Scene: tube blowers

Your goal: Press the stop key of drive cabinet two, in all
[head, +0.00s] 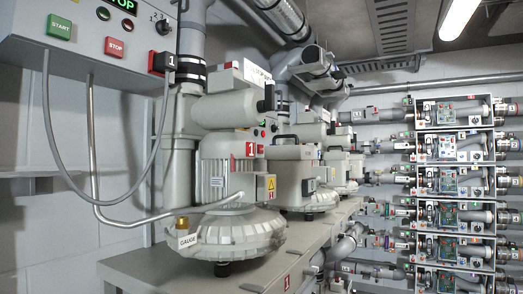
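A grey control cabinet (135,40) hangs on the wall at the upper left, cut off by the picture's edges. It carries a green START key (59,27) and a red STOP key (115,48). A black and red part with a "1" tag (171,63) sits at its lower right corner. I cannot make out a drive cabinet marked two; the machines farther back are small and partly hidden. Neither of my grippers is in view.
A large blower (228,235) with a red "1" tag stands on a grey bench (150,272); more blowers stand behind it. A GAUGE tag (188,240) hangs at its front. Cables hang below the cabinet. A rack of open units (455,168) fills the right.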

